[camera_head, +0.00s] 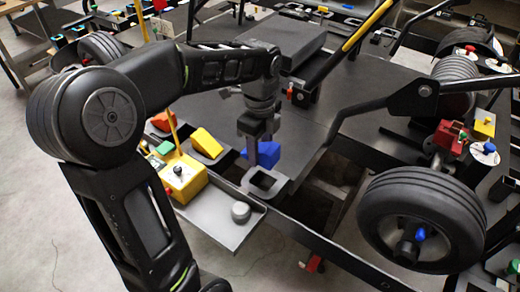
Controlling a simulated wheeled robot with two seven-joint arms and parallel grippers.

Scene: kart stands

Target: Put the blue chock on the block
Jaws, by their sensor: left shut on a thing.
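My left gripper (259,157) points down near the middle of the view, shut on the blue chock (272,148). The fingers cover part of the chock, and blue shows on both sides of them. I cannot tell whether the chock touches the surface beneath. A grey block with a square opening (284,187) lies just in front of the gripper, at the table's front edge. A larger dark grey flat block (290,38) sits further back on the dark table. I cannot tell which one the task calls the block. My right gripper is not in view.
A yellow control box (183,177) and a grey tray (222,228) with a round grey knob are in front. A black wheel (423,214) and frame bars crowd the right.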

